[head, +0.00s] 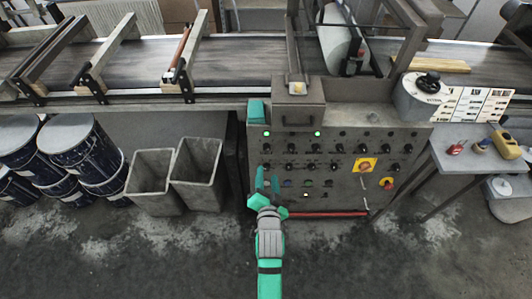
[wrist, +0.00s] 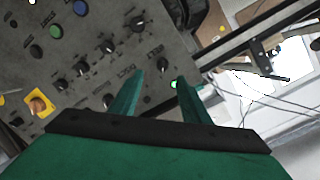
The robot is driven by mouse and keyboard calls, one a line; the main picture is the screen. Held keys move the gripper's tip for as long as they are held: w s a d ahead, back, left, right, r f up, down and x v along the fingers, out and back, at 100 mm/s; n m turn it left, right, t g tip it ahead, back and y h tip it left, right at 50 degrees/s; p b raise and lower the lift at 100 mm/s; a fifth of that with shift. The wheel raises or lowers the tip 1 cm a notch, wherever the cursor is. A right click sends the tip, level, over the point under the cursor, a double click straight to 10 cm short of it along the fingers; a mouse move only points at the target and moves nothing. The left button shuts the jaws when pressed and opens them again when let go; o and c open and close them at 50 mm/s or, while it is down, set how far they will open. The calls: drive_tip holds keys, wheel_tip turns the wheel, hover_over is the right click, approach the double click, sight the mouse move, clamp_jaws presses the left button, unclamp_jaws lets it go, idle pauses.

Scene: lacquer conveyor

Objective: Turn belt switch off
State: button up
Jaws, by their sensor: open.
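The grey control panel (head: 340,205) carries rows of black rotary knobs, some lit lamps and coloured buttons. My gripper (head: 267,180) is in front of the panel's lower left part. In the wrist view my gripper (wrist: 160,78) is open, its two green fingers apart and pointing at the panel, with nothing held between them. A black knob (wrist: 158,50) shows just beyond the fingertips, and another knob (wrist: 108,47) lies to its left. The labels are too small to read surely, so I cannot tell which knob is the belt switch.
The conveyor belt (head: 235,62) runs behind. Grey bins (head: 196,165) and blue drums (head: 75,145) stand left; a table (head: 470,150) stands right.

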sight(266, 152)
drive_tip(key=x, duration=0.8)
drive_tip(key=r+x, duration=0.1)
drive_tip(key=x, duration=0.3)
drive_tip(key=shift+w+a, duration=0.1)
drive_tip(key=shift+w, duration=0.3)
drive_tip(key=c, duration=1.1)
drive_tip(key=shift+o, duration=0.2)
drive_tip(key=n, duration=0.5)
drive_tip(key=shift+a+f+h, duration=0.1)
drive_tip(key=shift+h, duration=0.3)
drive_tip(key=n, duration=0.5)
drive_tip(key=shift+s+h, duration=0.1)
drive_tip(key=shift+h, duration=0.3)
drive_tip(key=shift+n, duration=0.4)
